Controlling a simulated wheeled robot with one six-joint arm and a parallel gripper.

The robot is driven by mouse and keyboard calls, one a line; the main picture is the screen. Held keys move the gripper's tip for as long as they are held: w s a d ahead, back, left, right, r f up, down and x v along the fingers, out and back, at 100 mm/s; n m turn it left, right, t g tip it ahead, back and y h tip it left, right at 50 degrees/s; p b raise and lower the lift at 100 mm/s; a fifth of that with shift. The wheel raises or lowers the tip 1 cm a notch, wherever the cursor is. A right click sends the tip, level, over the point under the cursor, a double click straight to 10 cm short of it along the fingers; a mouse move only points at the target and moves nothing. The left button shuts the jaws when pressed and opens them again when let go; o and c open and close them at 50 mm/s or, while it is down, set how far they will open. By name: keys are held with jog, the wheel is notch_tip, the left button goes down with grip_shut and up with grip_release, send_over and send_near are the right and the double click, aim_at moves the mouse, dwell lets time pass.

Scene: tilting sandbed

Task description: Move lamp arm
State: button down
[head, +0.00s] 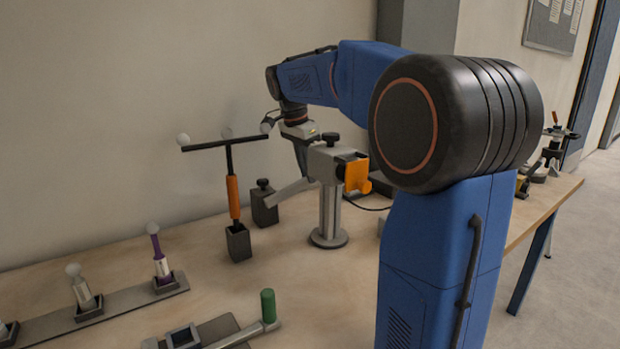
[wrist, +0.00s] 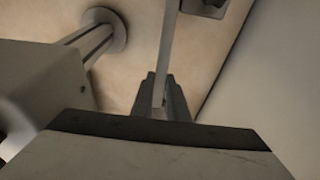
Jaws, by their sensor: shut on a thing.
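My gripper (head: 302,166) reaches down behind the head of a grey post stand (head: 328,215). In the wrist view its dark fingers (wrist: 160,92) are closed around a narrow pale grey bar (wrist: 169,40), which seems to be the lamp arm. In the head view a pale grey bar (head: 290,191) slopes down to the left from the stand's head. The grip itself is partly hidden there by the stand. The stand's head carries an orange block (head: 356,174) and a dark knob on top.
A dark block with a knob (head: 264,205) stands just left of the bar. A T-shaped stand with an orange grip (head: 233,197) is further left, near the wall. A rack with upright pieces (head: 130,301) and a green-handled tool (head: 268,306) lie at the front.

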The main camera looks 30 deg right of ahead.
aim_at(297, 182)
jog(key=shift+a+r+h, duration=0.85)
jog(key=shift+r+h, duration=0.25)
jog(key=shift+a+r+h, duration=0.85)
jog(key=shift+r+h, duration=0.1)
jog(key=shift+h, duration=0.25)
jog(key=c, duration=1.7)
grip_release()
jog(key=shift+r, duration=0.15)
notch_tip(297, 182, up, 10)
jog(key=shift+f, duration=0.15)
